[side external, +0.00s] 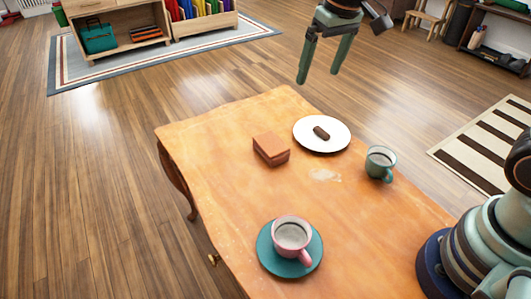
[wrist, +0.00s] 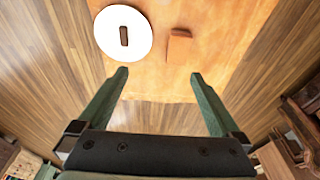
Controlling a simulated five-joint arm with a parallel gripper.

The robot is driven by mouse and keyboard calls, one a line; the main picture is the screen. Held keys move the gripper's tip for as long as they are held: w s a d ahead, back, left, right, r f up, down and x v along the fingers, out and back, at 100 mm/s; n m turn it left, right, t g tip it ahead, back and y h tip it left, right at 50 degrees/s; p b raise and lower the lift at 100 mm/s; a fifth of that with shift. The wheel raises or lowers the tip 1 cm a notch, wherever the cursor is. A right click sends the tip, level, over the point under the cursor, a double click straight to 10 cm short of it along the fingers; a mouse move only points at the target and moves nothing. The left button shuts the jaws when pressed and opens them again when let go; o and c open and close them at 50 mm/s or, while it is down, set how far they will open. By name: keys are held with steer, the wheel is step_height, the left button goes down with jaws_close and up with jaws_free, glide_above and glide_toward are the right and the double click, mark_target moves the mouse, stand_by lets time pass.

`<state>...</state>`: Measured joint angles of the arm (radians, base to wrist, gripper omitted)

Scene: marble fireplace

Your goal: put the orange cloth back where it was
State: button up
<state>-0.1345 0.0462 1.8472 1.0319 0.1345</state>
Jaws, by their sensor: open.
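A folded orange-brown cloth (side external: 271,148) lies on the wooden table (side external: 215,150), left of the white plate. It also shows in the wrist view (wrist: 180,48), beyond my fingertips and right of the plate. My gripper (side external: 318,76) is high above the far edge of the table, open and empty, with its fingers pointing down. In the wrist view my gripper (wrist: 158,75) has its two fingers wide apart with nothing between them. The cloth is apart from the gripper and nothing covers it.
The white plate (side external: 304,136) holds a small dark brown bar (side external: 321,132). A green mug (side external: 380,164) stands right of it. A pink cup (side external: 291,235) sits on a teal saucer (side external: 269,262) near the front. The table's left part is clear.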

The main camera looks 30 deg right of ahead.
steer(key=s+d+r+t, duration=0.1)
steer(key=s+d+t, duration=0.2)
steer(key=s, duration=0.9)
steer(key=d, duration=0.2)
steer(key=shift+s+d, duration=0.3)
steer(key=shift+s, duration=0.05)
steer(key=shift+r, duration=0.1)
stand_by(0.3)
